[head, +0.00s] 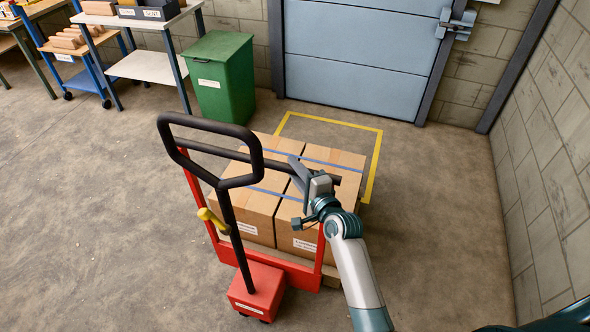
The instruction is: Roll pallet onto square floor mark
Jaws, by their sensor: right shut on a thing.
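A red pallet truck (262,288) with a black loop handle (233,133) stands mid-floor. It carries a wooden pallet (331,270), mostly hidden, loaded with brown strapped cardboard boxes (256,212). A yellow square floor mark (331,121) lies beyond the load, before the blue door. Its far side and part of its right side show; the boxes hide its near part. My right gripper (304,174) is shut on the dark crossbar (270,163) of the truck's red frame, near its right end. My left gripper is out of view.
A green bin (222,80) stands left of the mark, by the wall. A workbench (146,67) and a blue trolley (84,80) are at the upper left. A block wall (553,150) bounds the right. The floor at left is clear.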

